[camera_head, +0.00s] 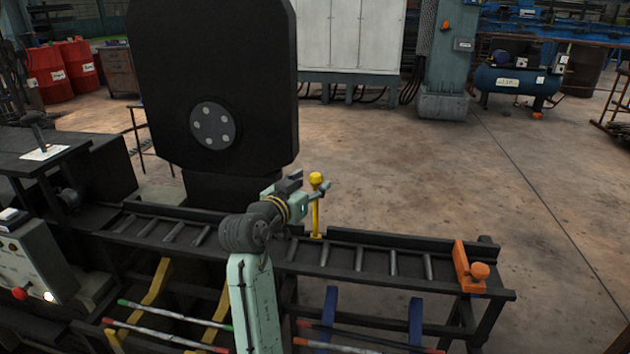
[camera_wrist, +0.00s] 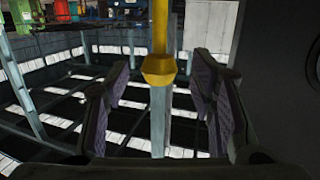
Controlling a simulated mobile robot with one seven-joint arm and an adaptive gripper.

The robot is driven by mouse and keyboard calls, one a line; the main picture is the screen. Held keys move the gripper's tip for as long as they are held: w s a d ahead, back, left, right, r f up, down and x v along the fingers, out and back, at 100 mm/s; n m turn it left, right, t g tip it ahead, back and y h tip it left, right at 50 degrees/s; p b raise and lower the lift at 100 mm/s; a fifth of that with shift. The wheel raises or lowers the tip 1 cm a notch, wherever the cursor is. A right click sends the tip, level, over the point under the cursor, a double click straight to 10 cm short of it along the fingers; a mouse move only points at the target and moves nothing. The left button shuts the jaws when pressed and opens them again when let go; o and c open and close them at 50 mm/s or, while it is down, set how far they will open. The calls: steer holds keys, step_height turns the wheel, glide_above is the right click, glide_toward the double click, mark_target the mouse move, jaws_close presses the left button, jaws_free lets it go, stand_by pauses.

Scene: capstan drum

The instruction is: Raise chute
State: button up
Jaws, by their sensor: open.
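A roller chute (camera_head: 350,262) in dark metal, with several grey rollers, runs left to right across the middle of the head view. A yellow lever (camera_head: 316,220) with a round knob stands upright at its far side. My gripper (camera_head: 312,190) is at the upper part of the lever, just below the knob in the picture. In the wrist view, which looks upside down, the lever (camera_wrist: 159,35) and its knob (camera_wrist: 158,71) appear between the two spread fingers of my gripper (camera_wrist: 158,88). I see gaps on both sides of the knob.
A large black drum flange (camera_head: 215,75) stands left of my gripper. An orange stop (camera_head: 468,268) sits at the chute's right end. Coloured rods (camera_head: 165,312) lie on yellow and blue supports below. A control panel (camera_head: 35,265) is at far left.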

steer(key=v, duration=0.8)
steer(key=shift+s, duration=0.3)
steer(key=shift+a, duration=0.15)
